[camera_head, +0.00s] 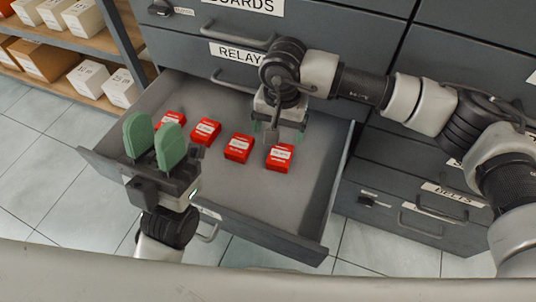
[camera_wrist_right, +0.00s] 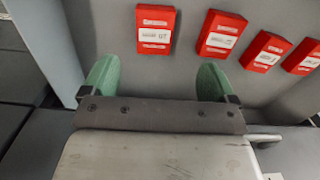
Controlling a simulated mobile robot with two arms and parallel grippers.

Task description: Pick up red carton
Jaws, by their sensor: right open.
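Several red cartons with white labels lie in a row in an open grey drawer (camera_head: 225,190). In the head view, the rightmost red carton (camera_head: 280,158) is just below my right gripper (camera_head: 277,130). In the right wrist view, my right gripper (camera_wrist_right: 157,80) is open and empty. A red carton (camera_wrist_right: 155,29) lies beyond its green fingertips, roughly in line with the gap, with no visible contact. Other cartons, such as this one (camera_wrist_right: 221,34), lie to the right. My left gripper (camera_head: 155,143) stands over the drawer's left front side, green fingers apart, with nothing between them.
The grey cabinet (camera_head: 385,35) rises behind the drawer, with closed labelled drawers to the right. A shelf (camera_head: 60,38) with white and brown boxes stands at the upper left. The drawer's right part and front floor are bare. Pale tiles surround it.

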